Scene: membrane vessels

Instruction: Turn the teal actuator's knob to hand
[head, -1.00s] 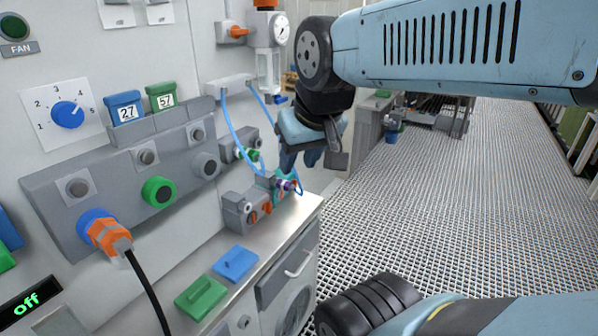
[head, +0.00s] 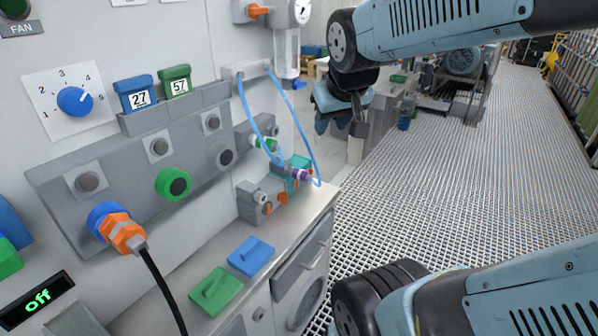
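The teal actuator (head: 300,162) is a small block on the bench by the wall, at the far end of a row of grey units. A purple ring or fitting (head: 300,174) shows on its near side, with a blue tube running to it. The knob and its setting are too small to make out. My gripper (head: 338,128) hangs from the arm above and to the right of the actuator in the picture, apart from it, with nothing visibly held. Its fingertips are small and partly hidden, so its opening is unclear.
Grey units with orange knobs (head: 268,208) stand beside the actuator. Blue tubes (head: 245,105) loop down close to it. Blue (head: 251,256) and green (head: 215,291) blocks lie on the bench (head: 205,258). The grating floor (head: 450,190) to the right is clear.

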